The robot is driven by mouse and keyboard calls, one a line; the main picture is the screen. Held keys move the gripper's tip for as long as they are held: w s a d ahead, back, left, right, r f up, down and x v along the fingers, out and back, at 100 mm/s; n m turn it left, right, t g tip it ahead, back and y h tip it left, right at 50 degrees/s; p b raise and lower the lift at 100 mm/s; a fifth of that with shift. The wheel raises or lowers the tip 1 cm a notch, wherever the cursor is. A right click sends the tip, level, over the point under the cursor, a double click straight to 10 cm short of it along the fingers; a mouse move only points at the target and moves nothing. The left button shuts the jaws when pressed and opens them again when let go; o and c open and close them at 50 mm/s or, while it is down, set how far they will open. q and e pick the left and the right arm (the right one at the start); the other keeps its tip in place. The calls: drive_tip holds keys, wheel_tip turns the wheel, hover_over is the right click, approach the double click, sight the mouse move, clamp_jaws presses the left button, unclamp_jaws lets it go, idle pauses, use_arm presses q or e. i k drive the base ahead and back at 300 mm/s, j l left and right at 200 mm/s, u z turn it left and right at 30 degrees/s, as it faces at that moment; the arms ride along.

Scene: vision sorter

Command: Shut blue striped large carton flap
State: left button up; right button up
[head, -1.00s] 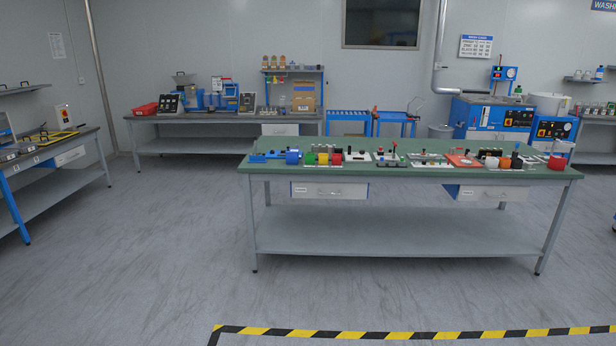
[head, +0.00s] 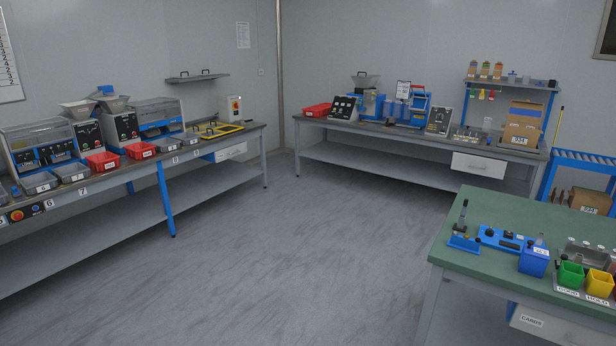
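A brown cardboard carton (head: 521,130) stands at the right end of the back bench, under the small shelf. A blue band shows across its upper part, and a tan panel, perhaps a raised flap, stands at its top. It is too small to tell how the flaps lie. Smaller brown cartons (head: 590,201) sit low on the blue cart at the right; I cannot make out a blue stripe on them. Neither of my grippers is in view.
The back bench (head: 390,134) also holds red bins and several machines. A long bench (head: 215,152) with machines and trays runs along the left. A green-topped table (head: 480,265) stands at the front right. The grey floor (head: 290,260) between them is clear.

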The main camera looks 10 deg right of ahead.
sight(527, 113)
drive_tip(key=i+z, duration=0.1)
drive_tip(key=i, duration=0.45)
drive_tip(key=i+j+z, duration=0.1)
drive_tip(key=i, duration=0.4)
drive_tip(key=i+j, duration=0.1)
drive_tip(key=i, duration=0.45)
drive_tip(key=i+z, duration=0.15)
drive_tip(key=i, duration=0.35)
drive_tip(key=i+j+z, duration=0.1)
drive_tip(key=i+j, duration=0.15)
drive_tip(key=i, duration=0.3)
drive_tip(key=i+j+z, duration=0.1)
drive_tip(key=i, duration=0.4)
drive_tip(key=i+l+z, duration=0.3)
drive_tip(key=i, duration=0.5)
drive_tip(key=i+j+z, duration=0.1)
drive_tip(key=i+z, duration=0.2)
drive_tip(key=i, duration=0.5)
drive_tip(key=i+j+z, duration=0.15)
drive_tip(key=i+z, duration=0.2)
drive_tip(key=i, duration=0.45)
